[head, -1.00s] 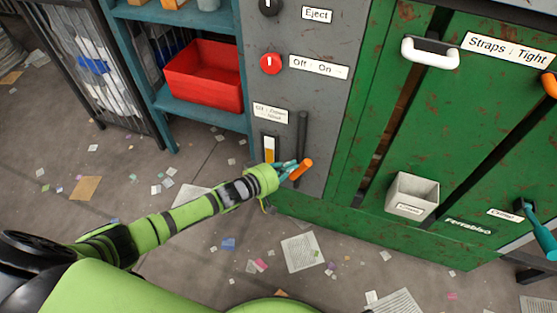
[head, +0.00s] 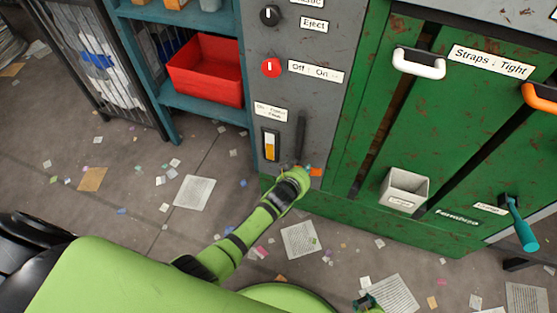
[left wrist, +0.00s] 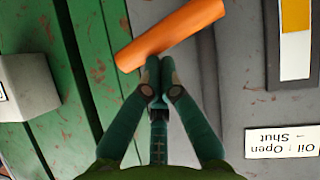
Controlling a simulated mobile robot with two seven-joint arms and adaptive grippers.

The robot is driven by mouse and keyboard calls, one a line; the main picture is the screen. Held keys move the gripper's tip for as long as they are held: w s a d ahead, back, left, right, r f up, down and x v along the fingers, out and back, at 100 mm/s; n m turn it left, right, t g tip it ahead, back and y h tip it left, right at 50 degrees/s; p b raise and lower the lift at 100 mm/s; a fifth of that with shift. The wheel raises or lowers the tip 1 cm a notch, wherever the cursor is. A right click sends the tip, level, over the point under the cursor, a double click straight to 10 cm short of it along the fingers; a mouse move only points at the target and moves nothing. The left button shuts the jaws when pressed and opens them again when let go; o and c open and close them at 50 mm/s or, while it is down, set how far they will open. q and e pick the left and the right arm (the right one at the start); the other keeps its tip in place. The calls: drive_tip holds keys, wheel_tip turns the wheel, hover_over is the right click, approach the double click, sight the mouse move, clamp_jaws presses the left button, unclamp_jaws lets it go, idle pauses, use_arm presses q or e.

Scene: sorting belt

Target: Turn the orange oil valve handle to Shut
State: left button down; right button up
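The orange oil valve handle (left wrist: 170,33) is a bar lying slanted across the top of the left wrist view. In the head view only a small orange end (head: 316,172) shows beside my gripper; the rest is hidden. My left gripper (left wrist: 160,66) has its fingers together, with tips right at the handle's edge. The bar does not appear to be between them; whether they touch it is unclear. The label "Oil: Open - Shut" (left wrist: 283,144) is upside down in the wrist view. Part of my right gripper (head: 368,303) shows at the head view's bottom edge.
The grey panel carries a yellow-and-white gauge (head: 271,145), a dark vertical bar (head: 300,137) and a red knob (head: 271,67). Right is the green machine with a grey cup (head: 404,188) and teal crank handle (head: 523,228). A red bin (head: 205,72) sits on the left shelf.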

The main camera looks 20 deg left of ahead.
use_arm(q)
drive_tip(key=shift+d+f+b, duration=0.4)
drive_tip(key=shift+d+f, duration=0.1)
drive_tip(key=shift+f, duration=0.1)
use_arm(e)
drive_tip(key=shift+f, duration=0.1)
use_arm(q)
drive_tip(key=shift+d, duration=0.1)
use_arm(e)
drive_tip(key=shift+w, duration=0.1)
use_arm(q)
drive_tip(key=shift+f, duration=0.1)
use_arm(e)
drive_tip(key=shift+s+g, duration=0.3)
drive_tip(key=shift+s, duration=0.15)
